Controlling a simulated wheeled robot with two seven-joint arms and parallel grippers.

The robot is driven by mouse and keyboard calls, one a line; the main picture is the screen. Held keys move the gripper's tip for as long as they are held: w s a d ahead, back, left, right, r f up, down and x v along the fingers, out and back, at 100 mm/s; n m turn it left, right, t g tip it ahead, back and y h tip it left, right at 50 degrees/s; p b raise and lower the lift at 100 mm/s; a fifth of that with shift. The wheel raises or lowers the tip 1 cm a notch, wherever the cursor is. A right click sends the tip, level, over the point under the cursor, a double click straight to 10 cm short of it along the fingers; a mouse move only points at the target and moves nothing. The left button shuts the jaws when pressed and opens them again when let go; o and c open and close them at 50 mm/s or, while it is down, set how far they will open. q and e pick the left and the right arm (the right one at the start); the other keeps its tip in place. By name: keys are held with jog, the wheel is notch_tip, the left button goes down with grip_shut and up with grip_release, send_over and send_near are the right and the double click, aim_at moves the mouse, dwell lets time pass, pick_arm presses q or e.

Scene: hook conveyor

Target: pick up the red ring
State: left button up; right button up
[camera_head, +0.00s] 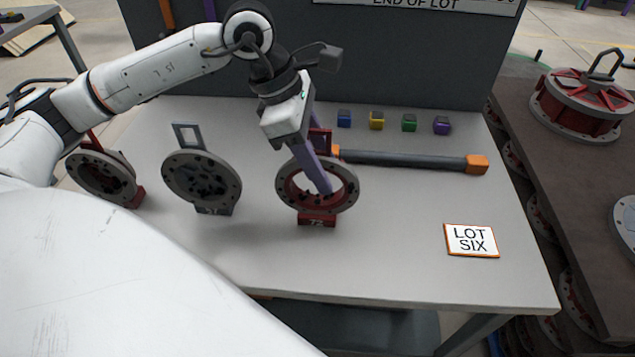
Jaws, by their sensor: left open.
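The red ring (282,192) stands upright on the table, with a grey flanged rim, a red inner face and a red foot marked with a number. A red tab (321,141) rises from its top. My left gripper (321,163) is open at the ring, with its purple fingers pointing down. One finger crosses in front of the ring's opening, and another purple part shows behind, near the red tab. I cannot tell whether the fingers touch the ring. My right gripper is not in view.
A grey ring (202,181) with a square handle and another red-footed ring (101,176) stand to the left. A dark bar (405,159) with orange ends lies behind right. Several coloured cubes (377,121) line the back. The LOT SIX card (471,240) lies right; the front table is clear.

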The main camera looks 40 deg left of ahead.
pick_arm(q)
grip_shut()
jog(key=shift+r, duration=0.2)
dwell(1.1)
